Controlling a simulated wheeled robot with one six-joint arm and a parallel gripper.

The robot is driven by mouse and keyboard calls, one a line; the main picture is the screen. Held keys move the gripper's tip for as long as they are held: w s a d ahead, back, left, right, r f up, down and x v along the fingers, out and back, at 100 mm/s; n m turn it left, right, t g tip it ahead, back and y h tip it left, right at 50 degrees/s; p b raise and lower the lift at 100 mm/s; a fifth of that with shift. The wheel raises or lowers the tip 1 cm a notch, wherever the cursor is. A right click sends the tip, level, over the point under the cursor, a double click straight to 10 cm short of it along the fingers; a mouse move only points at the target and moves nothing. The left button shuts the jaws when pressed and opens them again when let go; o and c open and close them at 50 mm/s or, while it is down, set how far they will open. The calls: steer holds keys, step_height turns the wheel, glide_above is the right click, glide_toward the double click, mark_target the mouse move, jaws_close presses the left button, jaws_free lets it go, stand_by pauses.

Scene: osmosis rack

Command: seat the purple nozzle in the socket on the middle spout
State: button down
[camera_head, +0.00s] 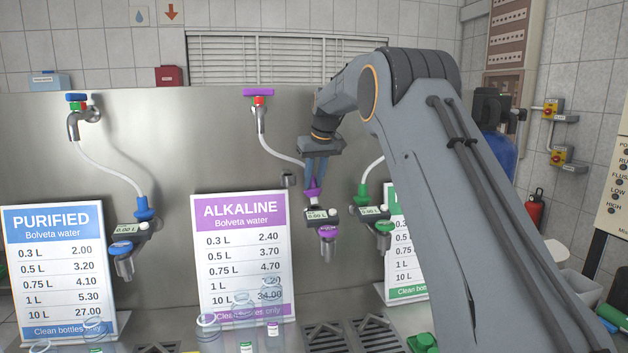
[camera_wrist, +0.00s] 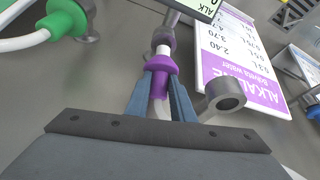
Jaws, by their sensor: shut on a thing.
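My gripper (camera_head: 316,184) is shut on the purple nozzle (camera_head: 312,192), with the blue fingers on either side of it. In the wrist view the nozzle (camera_wrist: 160,67) is in line with the middle spout's grey socket (camera_wrist: 160,38). Its white tip shows between its purple collar and the socket; I cannot tell whether the tip's end has entered. The middle spout (camera_head: 328,248) has a small display (camera_head: 318,215) and a purple knob (camera_head: 328,231). The white hose (camera_head: 280,152) runs from the purple-handled tap (camera_head: 259,100) to the nozzle.
The blue nozzle (camera_head: 144,207) sits at the left spout and the green nozzle (camera_head: 361,194) at the right spout. An empty grey ring holder (camera_wrist: 223,94) is close beside the nozzle. The purple price board (camera_head: 240,250) stands below left. Clear bottles (camera_head: 243,308) stand in front of it.

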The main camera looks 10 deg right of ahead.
steer(key=shift+f, duration=0.1)
steer(key=shift+f+b, duration=0.55)
steer(key=shift+f, duration=0.45)
steer(key=shift+f, duration=0.2)
